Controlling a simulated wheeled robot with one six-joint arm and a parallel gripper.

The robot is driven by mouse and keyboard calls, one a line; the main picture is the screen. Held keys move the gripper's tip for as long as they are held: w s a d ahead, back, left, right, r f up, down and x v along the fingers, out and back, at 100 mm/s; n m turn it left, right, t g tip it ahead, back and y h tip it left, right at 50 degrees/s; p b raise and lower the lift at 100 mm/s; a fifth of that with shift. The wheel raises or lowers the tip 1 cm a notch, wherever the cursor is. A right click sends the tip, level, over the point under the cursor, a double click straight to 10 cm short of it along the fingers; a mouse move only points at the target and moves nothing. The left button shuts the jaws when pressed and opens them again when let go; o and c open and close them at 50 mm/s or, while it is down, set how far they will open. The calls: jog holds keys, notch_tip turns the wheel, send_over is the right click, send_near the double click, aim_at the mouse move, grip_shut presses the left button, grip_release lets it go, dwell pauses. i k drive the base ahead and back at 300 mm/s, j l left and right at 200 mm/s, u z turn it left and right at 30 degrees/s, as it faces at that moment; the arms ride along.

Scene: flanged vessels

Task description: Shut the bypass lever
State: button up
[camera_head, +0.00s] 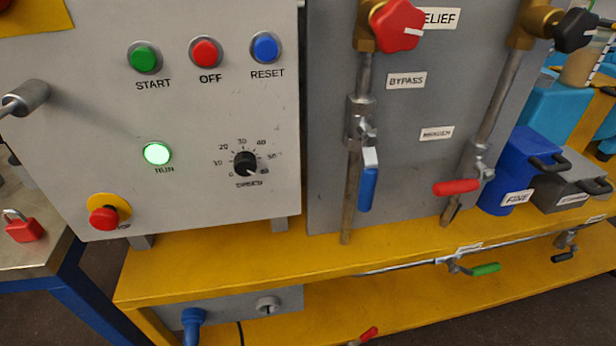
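A grey panel carries a white label reading BYPASS (406,80), just right of the left vertical pipe (352,200). On that pipe is a metal valve with a blue-gripped lever (368,188), the lever nearest this label. The blue lever hangs down, roughly in line with its pipe. A second lever with a red grip (456,187) sits on the right, slanted pipe and points left, across that pipe. A smaller label (437,133) beside it is too blurred to read surely. My gripper is not in view.
Above are a red knob (397,25) and a black knob (576,30). Left stands a control box (200,120) with buttons, a lit green RUN lamp (157,153) and a dial. Blue and grey containers stand right. A green lever (485,269) is below the yellow shelf (240,262).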

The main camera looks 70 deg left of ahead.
aim_at(367, 187)
jog(key=u, duration=1.75)
